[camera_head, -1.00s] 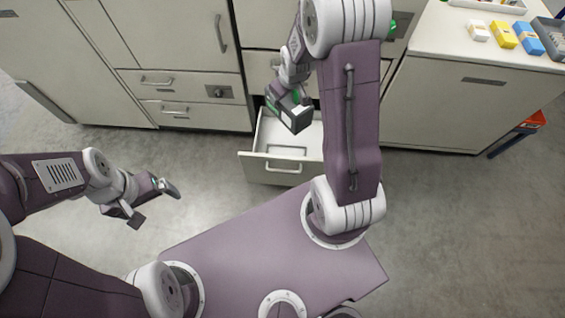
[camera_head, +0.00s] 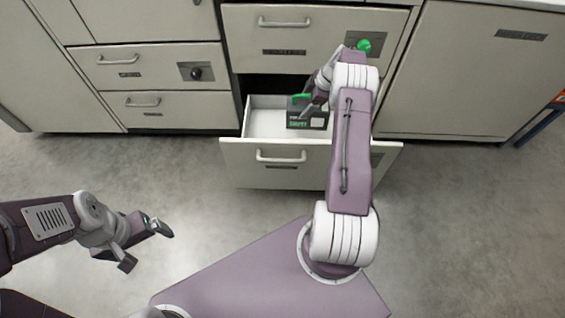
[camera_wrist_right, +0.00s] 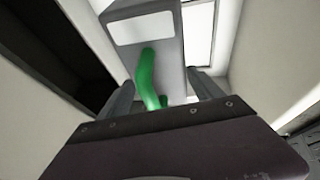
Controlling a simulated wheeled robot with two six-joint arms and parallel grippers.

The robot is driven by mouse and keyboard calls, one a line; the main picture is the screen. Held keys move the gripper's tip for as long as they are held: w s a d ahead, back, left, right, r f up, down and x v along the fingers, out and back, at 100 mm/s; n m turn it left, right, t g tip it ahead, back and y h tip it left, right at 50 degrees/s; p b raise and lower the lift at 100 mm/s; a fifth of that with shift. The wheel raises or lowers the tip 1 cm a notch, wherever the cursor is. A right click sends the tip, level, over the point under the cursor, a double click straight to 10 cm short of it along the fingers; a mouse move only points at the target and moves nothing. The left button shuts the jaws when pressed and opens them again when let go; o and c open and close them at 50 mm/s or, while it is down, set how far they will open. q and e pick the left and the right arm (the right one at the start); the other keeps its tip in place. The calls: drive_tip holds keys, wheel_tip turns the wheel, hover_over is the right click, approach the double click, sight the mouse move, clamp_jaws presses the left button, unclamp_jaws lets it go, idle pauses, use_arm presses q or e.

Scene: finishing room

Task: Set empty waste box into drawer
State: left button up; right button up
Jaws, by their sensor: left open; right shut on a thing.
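The waste box (camera_head: 307,120) is a small dark grey box with green lettering and a green handle. It is upright, within the outline of the open lower drawer (camera_head: 262,149); whether it touches the drawer floor I cannot tell. My right gripper (camera_head: 304,104) is shut on the box's green handle. In the right wrist view the box (camera_wrist_right: 145,28) shows beyond the fingers, with the green handle (camera_wrist_right: 149,82) between them and light drawer walls around. My left gripper (camera_head: 147,247) is open and empty over the floor at the left.
A closed drawer (camera_head: 290,40) is above the open one, with a green knob (camera_head: 364,46) at its right. Closed drawers (camera_head: 165,108) with handles stand to the left, and a cabinet (camera_head: 465,75) to the right. The grey floor in front is clear.

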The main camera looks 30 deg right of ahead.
drive_tip(key=shift+d+f, duration=0.2)
drive_tip(key=shift+f, duration=0.1)
drive_tip(key=a+f+b, duration=1)
drive_tip(key=a+f, duration=0.1)
drive_tip(key=shift+a+f, duration=0.2)
drive_tip(key=shift+a, duration=0.15)
drive_tip(key=o, duration=2.1)
drive_tip(key=shift+s, duration=0.15)
